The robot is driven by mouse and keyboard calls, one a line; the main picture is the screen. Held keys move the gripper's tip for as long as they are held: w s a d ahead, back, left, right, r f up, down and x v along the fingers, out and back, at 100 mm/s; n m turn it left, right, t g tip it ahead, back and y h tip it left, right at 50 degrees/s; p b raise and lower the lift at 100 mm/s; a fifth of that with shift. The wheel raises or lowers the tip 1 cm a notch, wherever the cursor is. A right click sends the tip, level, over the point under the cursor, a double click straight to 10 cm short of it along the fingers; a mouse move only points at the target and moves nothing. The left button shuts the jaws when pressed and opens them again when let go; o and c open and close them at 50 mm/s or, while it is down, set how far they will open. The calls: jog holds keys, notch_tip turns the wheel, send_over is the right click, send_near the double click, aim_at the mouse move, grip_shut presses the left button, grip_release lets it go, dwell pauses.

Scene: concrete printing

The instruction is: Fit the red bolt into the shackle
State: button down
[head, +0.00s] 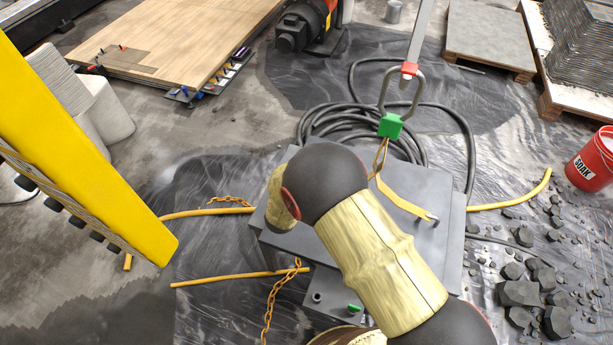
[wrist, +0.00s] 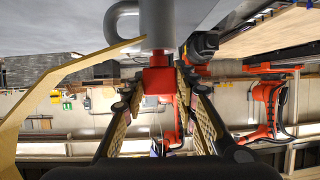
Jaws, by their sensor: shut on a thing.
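In the wrist view, the two fingers of my gripper (wrist: 160,88) are closed on the red head of the red bolt (wrist: 158,80). A thick grey metal piece (wrist: 172,20) stands directly above the head, with a curved grey bar (wrist: 120,22) beside it; this looks like the shackle. I cannot tell how far the bolt's shank sits in it. In the head view, my arm hides the gripper and the bolt it holds. There, a grey link (head: 418,90) hangs from a strap, with a red piece (head: 409,69) on top and a green block (head: 390,126) below.
A grey block (head: 425,185) lies under my arm, with an orange chain (head: 270,305) and yellow hoses (head: 220,278) around it. A black hose coil (head: 335,118) lies behind. A yellow beam (head: 80,120) crosses the left. A red bucket (head: 592,160) and rubble (head: 520,293) are at right.

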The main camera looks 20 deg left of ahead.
jog(key=m+h+p, duration=0.2)
jog(key=m+h, duration=0.1)
jog(key=shift+a+r+g, duration=0.1)
jog(key=shift+g, duration=0.2)
jog(key=shift+m+h, duration=0.6)
jog(key=shift+h, duration=0.2)
jog(key=shift+w+m+g+h, duration=0.1)
jog(key=shift+m+g+h, duration=0.7)
jog(key=shift+m+h, duration=0.4)
jog(key=shift+f+m+g+h, duration=0.25)
jog(key=shift+m+g+h, duration=0.45)
jog(key=shift+m+h, duration=0.25)
jog(key=shift+r+m+g+h+b, duration=0.1)
jog(key=shift+m+g+h+b, duration=0.2)
jog(key=shift+m, duration=0.15)
